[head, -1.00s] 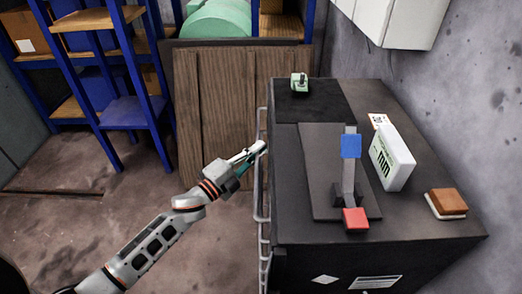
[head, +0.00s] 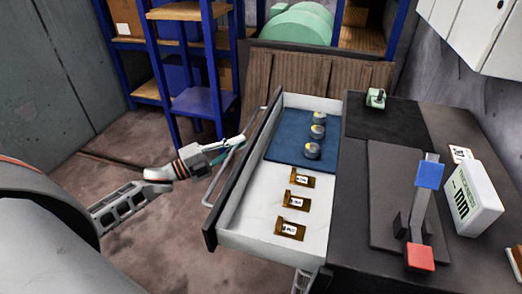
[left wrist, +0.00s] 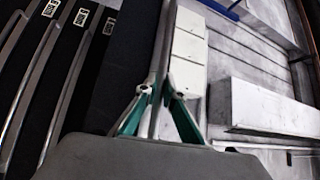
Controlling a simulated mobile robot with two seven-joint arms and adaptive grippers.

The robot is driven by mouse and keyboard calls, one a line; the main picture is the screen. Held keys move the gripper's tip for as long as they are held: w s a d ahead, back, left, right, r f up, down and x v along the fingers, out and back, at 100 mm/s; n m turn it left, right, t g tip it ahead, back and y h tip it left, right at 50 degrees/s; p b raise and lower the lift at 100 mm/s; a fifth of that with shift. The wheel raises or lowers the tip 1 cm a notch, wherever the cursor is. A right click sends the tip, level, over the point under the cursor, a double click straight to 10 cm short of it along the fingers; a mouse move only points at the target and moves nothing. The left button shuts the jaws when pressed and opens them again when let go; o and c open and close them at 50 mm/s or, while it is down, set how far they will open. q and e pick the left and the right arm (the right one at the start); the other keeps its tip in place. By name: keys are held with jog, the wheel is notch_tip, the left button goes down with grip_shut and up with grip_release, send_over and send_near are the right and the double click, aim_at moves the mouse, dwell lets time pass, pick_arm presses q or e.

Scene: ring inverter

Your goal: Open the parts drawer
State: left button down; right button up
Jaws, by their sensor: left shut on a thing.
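The parts drawer (head: 232,226) is pulled out from the left side of the black cabinet in the head view. My left gripper (head: 238,143) is shut on the drawer's long bar handle (head: 219,184). In the left wrist view, the teal fingers (left wrist: 160,104) close around the handle bar (left wrist: 163,55). My right gripper is not in view.
On the cabinet top (head: 370,150) stand a lever with a blue and a red block (head: 427,200), a white box (head: 473,198) and a small green item (head: 376,98). Blue shelving (head: 200,60) and a wooden panel (head: 300,75) stand behind. Floor left of the drawer is clear.

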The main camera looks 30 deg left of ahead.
pick_arm(q)
jog(key=a, duration=0.2)
jog(key=s+a+b, duration=0.1)
jog(key=a, duration=0.2)
jog(key=shift+a, duration=0.15)
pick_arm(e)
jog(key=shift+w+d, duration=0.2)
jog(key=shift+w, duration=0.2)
pick_arm(q)
jog(key=c, duration=2.4)
grip_release()
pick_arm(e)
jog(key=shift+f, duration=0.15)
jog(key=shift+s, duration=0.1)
